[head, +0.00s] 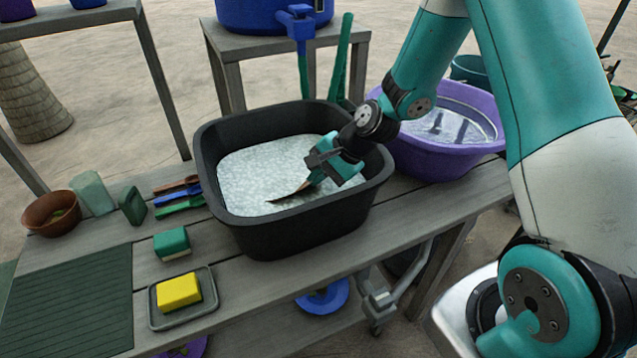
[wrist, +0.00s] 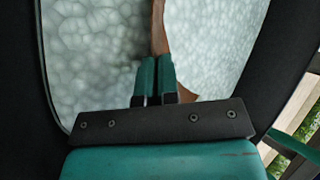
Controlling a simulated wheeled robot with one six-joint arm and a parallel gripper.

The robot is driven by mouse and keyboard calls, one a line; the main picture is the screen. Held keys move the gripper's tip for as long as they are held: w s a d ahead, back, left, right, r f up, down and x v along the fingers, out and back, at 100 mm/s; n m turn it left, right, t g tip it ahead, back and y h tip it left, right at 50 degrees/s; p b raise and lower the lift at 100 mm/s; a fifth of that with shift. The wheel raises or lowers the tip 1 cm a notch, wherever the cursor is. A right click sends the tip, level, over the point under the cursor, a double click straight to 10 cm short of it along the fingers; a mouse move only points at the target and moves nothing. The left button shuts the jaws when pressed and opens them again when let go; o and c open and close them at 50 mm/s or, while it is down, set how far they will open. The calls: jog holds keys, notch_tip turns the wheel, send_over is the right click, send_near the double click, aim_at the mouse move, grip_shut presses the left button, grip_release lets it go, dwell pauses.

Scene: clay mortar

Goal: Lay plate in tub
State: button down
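The tub (head: 305,238) is a black, deep basin filled with white suds (head: 255,165). My gripper (head: 312,182) is inside the tub, low over the suds on the right side. Its fingers (wrist: 156,78) are close together on the rim of a thin brown plate (wrist: 159,35). In the head view the plate (head: 290,194) shows as a brown sliver, tilted, its lower edge at or in the suds. Much of the plate is hidden by the suds or seen edge-on.
A purple basin (head: 445,160) of water stands right of the tub. Left are brushes (head: 178,198), a green sponge (head: 172,243), a yellow sponge (head: 179,290) on a grey tray (head: 207,311), a brown bowl (head: 51,213) and a ridged dark mat (head: 70,305). A blue tap (head: 299,22) is behind.

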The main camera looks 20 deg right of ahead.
jog(key=shift+f, duration=0.95)
jog(key=c, duration=1.4)
grip_release()
jog(key=shift+o, duration=0.2)
jog(key=shift+r, duration=0.1)
jog(key=a+v, duration=0.1)
jog(key=v, duration=1.1)
jog(key=s+a+r+n+g+h+p, duration=0.1)
jog(key=s+a+r+n+g+p, duration=0.1)
jog(key=s+a+r+n, duration=0.4)
jog(key=s+a+r+n+g+h+p, duration=0.1)
jog(key=s+a+r+n+g+p, duration=0.1)
jog(key=s+a+r+n, duration=0.5)
jog(key=s+r+n+p, duration=0.1)
jog(key=s+r+n, duration=0.3)
jog(key=s, duration=0.4)
jog(key=shift+a+n, duration=0.25)
jog(key=shift+n, duration=0.65)
